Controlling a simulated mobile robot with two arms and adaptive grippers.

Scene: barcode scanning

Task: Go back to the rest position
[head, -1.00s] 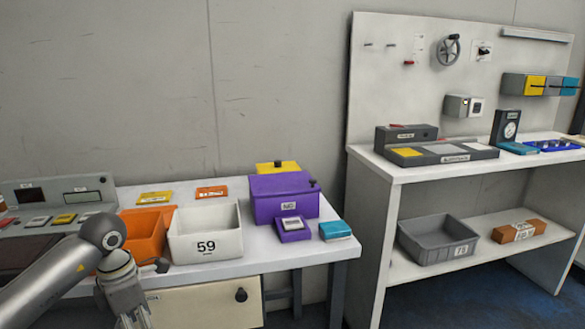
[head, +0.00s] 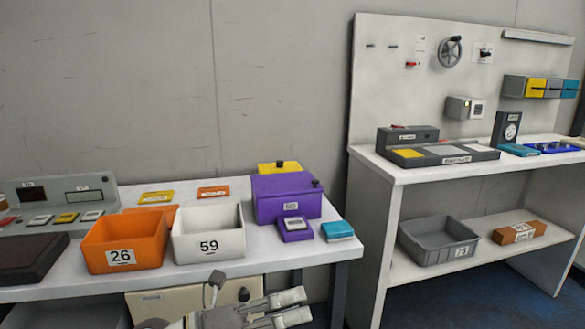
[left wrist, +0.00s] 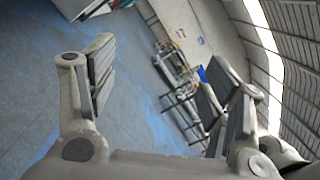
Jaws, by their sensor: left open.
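My left gripper (head: 294,308) is low at the bottom of the head view, in front of the table's front edge and below the table top. Its fingers point to the right and are apart, with nothing between them. In the left wrist view the two fingers (left wrist: 155,85) also stand wide apart and empty, with blue floor and a distant part of the room behind them. My right gripper is not in view.
On the left table (head: 300,254) stand an orange bin marked 26 (head: 122,256), a white bin marked 59 (head: 208,247), a purple box (head: 285,197) and a teal box (head: 337,231). A workbench (head: 395,173) with a grey bin (head: 436,250) on its lower shelf stands right.

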